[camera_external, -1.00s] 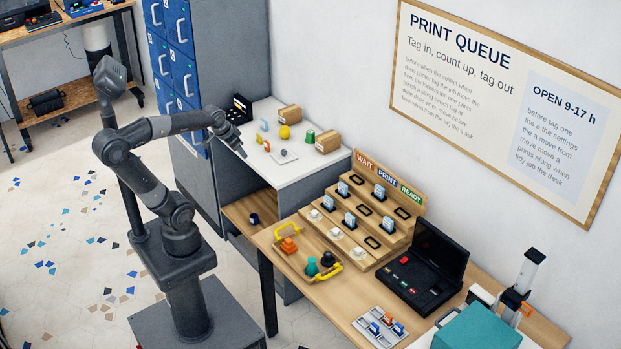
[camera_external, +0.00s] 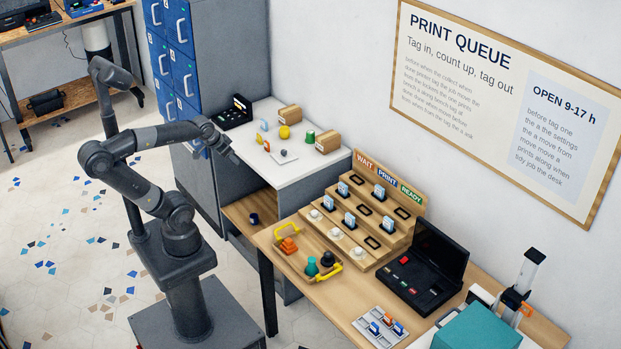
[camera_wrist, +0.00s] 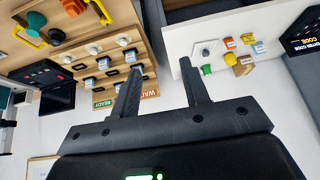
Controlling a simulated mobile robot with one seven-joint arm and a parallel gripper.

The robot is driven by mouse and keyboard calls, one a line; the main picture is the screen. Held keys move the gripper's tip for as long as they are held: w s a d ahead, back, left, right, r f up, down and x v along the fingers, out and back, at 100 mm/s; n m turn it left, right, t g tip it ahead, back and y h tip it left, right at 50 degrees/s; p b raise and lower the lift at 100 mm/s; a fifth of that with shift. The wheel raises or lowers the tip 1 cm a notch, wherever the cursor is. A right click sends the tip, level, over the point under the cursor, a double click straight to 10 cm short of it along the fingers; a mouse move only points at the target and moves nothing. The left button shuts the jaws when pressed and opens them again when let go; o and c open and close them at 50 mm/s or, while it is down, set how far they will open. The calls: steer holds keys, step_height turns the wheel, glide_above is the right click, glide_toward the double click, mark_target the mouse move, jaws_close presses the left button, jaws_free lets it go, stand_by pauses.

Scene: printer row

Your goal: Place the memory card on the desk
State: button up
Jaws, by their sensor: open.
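I cannot tell for certain which item is the memory card. Small coloured pieces lie in an open black case (camera_external: 437,262) on the wooden desk (camera_external: 345,300). Several small blue-and-white cards stand in a stepped wooden rack (camera_external: 397,236) on the same desk. A light-blue card-like piece (camera_external: 264,126) stands on the white cabinet top (camera_external: 262,170); it may also show in the wrist view (camera_wrist: 260,48). My gripper (camera_external: 234,158) is near the front left edge of the white top. In the wrist view my gripper's fingers (camera_wrist: 160,66) are apart with nothing between them.
A yellow-handled tray (camera_external: 290,258) holds orange, teal and dark pieces on the desk. A grey holder (camera_external: 380,327) with coloured cards is at the front. On the white top are cardboard boxes (camera_external: 328,143), a yellow piece (camera_external: 285,132) and a green piece (camera_external: 309,137). Blue lockers (camera_external: 172,45) stand behind.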

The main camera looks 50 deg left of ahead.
steer(key=w+a+f+t+y, duration=0.2)
steer(key=w+a+f, duration=0.1)
steer(key=w+a, duration=0.5)
steer(key=w+a+f+t+y, duration=0.1)
steer(key=w+a+f, duration=0.2)
steer(key=w+a, duration=0.5)
steer(key=w+a+f+t+h, duration=0.1)
steer(key=w+a+f+t, duration=0.1)
steer(key=w+a+f, duration=0.4)
steer(key=t+h, duration=0.2)
steer(key=t, duration=0.1)
glide_toward(266, 147)
steer(key=shift+a+r, duration=0.1)
steer(key=shift+a, duration=0.25)
steer(key=shift+a+f+t+h, duration=0.15)
steer(key=shift+f+t+h, duration=0.15)
steer(key=shift+f, duration=0.1)
steer(key=x, duration=1)
steer(key=shift+w+f, duration=0.25)
steer(key=shift+c, duration=0.3)
